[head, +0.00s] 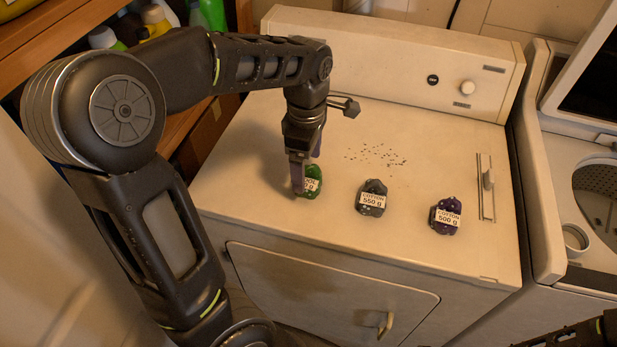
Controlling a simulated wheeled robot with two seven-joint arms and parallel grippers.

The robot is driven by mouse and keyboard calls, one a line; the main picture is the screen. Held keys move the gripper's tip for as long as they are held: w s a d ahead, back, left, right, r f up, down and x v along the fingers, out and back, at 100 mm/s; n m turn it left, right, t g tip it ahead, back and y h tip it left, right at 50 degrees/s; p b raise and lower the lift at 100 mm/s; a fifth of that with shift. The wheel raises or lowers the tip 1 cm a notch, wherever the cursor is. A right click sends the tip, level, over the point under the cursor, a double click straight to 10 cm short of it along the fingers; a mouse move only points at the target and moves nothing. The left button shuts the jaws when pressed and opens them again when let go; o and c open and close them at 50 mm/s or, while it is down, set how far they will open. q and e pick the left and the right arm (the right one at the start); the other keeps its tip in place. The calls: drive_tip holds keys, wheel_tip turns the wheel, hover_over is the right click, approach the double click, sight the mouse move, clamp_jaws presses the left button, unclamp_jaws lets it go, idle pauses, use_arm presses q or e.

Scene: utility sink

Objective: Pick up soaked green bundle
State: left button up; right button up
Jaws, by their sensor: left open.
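The green bundle (315,186) lies on top of the white dryer-like machine (246,150), toward its left side. It carries a white label, partly hidden, ending in "OL" and "g". My left gripper (300,181) points down at the bundle, with its fingers open at the bundle's left and back. One finger covers the bundle's left part. I cannot tell whether the fingers touch it. Of my right arm only a dark part shows in the bottom right corner; its gripper is not visible.
A grey bundle (372,198) labelled "COTTON 550 g" and a purple bundle (446,215) labelled "COTTON 500 g" lie to the right. Small dark specks (376,154) lie behind them. A control panel (400,65) rises at the back. Shelves with bottles stand left; a washer (590,180) stands right.

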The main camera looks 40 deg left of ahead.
sight(308, 179)
use_arm(q)
wheel_tip(308, 179, down, 4)
drive_tip(key=shift+w+f+p, duration=0.1)
drive_tip(key=shift+f+p, duration=0.1)
drive_tip(key=shift+p, duration=0.15)
idle(0.4)
drive_tip(key=shift+r, duration=0.1)
drive_tip(key=c, duration=1.8)
